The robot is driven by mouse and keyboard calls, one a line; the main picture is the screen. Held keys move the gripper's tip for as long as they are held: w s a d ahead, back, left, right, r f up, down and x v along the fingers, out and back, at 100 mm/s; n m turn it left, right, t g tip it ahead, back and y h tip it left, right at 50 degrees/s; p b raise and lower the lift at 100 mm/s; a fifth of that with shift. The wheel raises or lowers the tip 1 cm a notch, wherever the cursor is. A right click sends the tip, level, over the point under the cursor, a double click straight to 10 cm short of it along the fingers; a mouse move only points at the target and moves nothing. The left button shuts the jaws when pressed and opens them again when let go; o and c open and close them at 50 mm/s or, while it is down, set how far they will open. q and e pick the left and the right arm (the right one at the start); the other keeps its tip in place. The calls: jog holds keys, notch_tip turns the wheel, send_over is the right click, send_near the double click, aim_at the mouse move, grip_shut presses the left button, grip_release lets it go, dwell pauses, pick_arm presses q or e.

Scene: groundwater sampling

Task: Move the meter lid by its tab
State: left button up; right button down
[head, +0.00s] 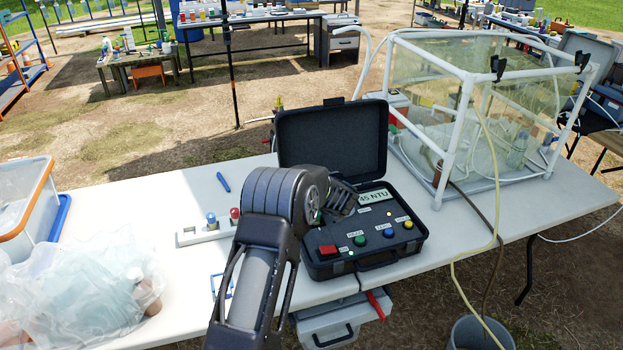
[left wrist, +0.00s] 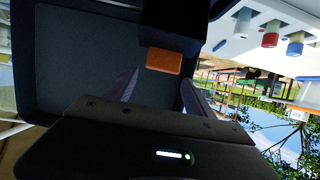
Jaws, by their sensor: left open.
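The meter (head: 340,262) is a black case on the white table, its display (head: 374,197) reading 45 NTU. Its large black lid (head: 333,135) stands open at the back. My left gripper (head: 342,198) is over the left part of the meter, hiding what lies beneath it. In the left wrist view, the gripper (left wrist: 160,76) is open, its two fingers pointing at a dark panel (left wrist: 80,60). An orange-brown block (left wrist: 165,61), apparently the tab, lies between and just beyond the fingertips; I cannot tell if they touch it. My right gripper is not in view.
A white vial rack (head: 205,234) with coloured caps stands left of my arm. A clear framed box (head: 470,120) with tubes stands at the right. A clear bag (head: 75,300) and an orange-rimmed bin (head: 35,200) fill the left. A blue pen (head: 223,182) lies behind the rack.

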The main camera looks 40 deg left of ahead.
pick_arm(q)
jog(key=shift+o, duration=0.2)
jog(key=shift+f, duration=0.2)
jog(key=shift+d, duration=0.15)
jog(key=shift+s+d, duration=0.15)
jog(key=b+v, duration=0.1)
jog(key=v, duration=0.6)
jog(key=shift+r, duration=0.15)
